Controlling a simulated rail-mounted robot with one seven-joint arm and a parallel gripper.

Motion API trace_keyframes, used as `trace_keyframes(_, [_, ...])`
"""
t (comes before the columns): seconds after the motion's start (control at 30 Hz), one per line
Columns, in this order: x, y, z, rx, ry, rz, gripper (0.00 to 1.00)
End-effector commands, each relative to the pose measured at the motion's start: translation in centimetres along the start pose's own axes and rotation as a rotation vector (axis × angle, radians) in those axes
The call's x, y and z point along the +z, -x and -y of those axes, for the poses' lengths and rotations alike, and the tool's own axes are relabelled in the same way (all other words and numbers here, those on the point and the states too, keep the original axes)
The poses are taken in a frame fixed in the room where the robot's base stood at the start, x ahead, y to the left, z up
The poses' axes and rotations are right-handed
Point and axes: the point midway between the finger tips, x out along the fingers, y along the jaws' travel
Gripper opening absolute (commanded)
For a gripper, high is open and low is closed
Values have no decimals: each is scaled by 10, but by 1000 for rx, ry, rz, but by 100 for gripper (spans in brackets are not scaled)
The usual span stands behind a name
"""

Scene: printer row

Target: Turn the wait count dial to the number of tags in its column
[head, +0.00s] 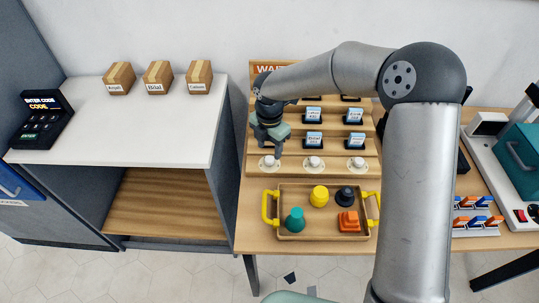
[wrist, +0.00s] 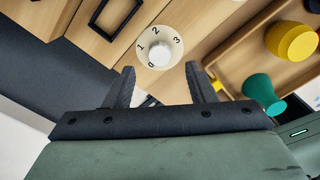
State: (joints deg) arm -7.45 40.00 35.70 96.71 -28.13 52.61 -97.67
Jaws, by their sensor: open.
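A wooden stepped rack (head: 256,142) with a sign starting "WA" holds blue-and-white tags in dark frames, such as a middle-column tag (head: 313,140) and a right-column tag (head: 356,140). Three white dials line its lowest step: left dial (head: 269,162), middle dial (head: 314,163) and right dial (head: 356,163). My gripper (head: 268,143) is open just above the left dial. In the wrist view, my open fingers (wrist: 160,80) are on either side of and short of a dial's white knob (wrist: 160,54), marked 0 to 3. Its pointer is unclear. An empty black frame (wrist: 115,14) shows beside it. My arm hides the upper left column.
A tray (head: 300,237) with yellow handles holds a teal piece (head: 294,220), yellow piece (head: 319,196), dark piece (head: 345,196) and orange piece (head: 349,221) in front of the dials. Boxes (head: 158,76) and a keypad (head: 41,118) stand on the left white counter.

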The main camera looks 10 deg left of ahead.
Motion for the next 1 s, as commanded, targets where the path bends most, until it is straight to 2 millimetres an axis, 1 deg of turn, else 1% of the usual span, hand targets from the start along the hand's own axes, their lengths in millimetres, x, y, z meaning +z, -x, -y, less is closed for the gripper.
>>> trace_keyframes(0.03, [-1, -10, 0, -2, 2, -1, 50])
trace_keyframes(0.1, [-1, -22, 0, -2, 0, -1, 50])
trace_keyframes(0.2, [0, -34, 0, -1, 0, -1, 50])
trace_keyframes(0.3, [0, -42, 0, 0, 0, 1, 50])
trace_keyframes(0.43, [0, -46, 0, 0, -1, 1, 50])
trace_keyframes(0.67, [0, -47, 0, 0, -1, 1, 50])
trace_keyframes(0.7, [0, -47, 0, 0, -1, 1, 39])
trace_keyframes(0.77, [0, -47, 0, 1, -1, 1, 23])
trace_keyframes(0.8, [0, -47, 0, 0, -1, 1, 11])
trace_keyframes(0.83, [0, -47, 0, 0, -1, 1, 6])
trace_keyframes(1.0, [0, -47, 0, 0, -4, 1, 6])
